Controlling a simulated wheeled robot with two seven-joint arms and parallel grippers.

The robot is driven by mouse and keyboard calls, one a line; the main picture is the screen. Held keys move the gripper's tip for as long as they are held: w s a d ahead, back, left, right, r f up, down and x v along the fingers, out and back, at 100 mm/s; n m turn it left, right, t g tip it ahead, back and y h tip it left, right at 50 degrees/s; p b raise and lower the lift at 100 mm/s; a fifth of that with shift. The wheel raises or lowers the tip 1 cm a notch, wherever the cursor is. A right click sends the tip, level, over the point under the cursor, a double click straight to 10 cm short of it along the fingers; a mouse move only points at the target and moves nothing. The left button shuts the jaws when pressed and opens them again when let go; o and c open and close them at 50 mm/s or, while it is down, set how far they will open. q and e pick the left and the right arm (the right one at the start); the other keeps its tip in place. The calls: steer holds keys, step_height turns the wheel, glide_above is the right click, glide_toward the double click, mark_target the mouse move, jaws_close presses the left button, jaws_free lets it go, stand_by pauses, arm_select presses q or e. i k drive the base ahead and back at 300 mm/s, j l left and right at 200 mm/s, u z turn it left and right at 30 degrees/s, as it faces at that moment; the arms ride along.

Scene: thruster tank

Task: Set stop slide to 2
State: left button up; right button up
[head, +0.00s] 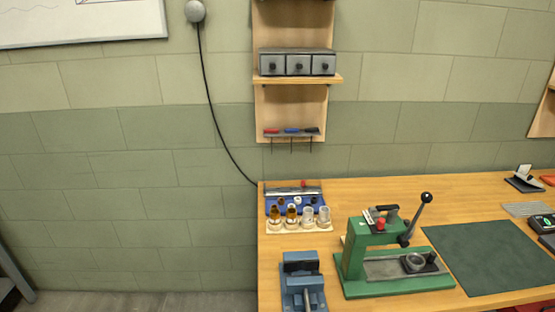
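A green bench press (354,258) with a black-knobbed lever (416,215) stands on the wooden bench at the right. A grey rail (382,268) lies along its green base, and a dark block with a round ring (414,262) sits toward the rail's right end. A red knob (380,224) and a small white plate (367,214) show on the press head. I cannot tell for sure which part is the stop slide, and no scale numbers are readable. Neither of my grippers is in view.
A blue vise (300,268) stands left of the press at the bench's front. Behind it are a wooden rack of small jars (300,227) and a blue tray (275,207). A dark green mat (490,255) lies bare to the right. A drawer shelf (297,63) hangs above.

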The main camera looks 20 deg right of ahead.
mark_target(376, 224)
steer(key=z, duration=1.3)
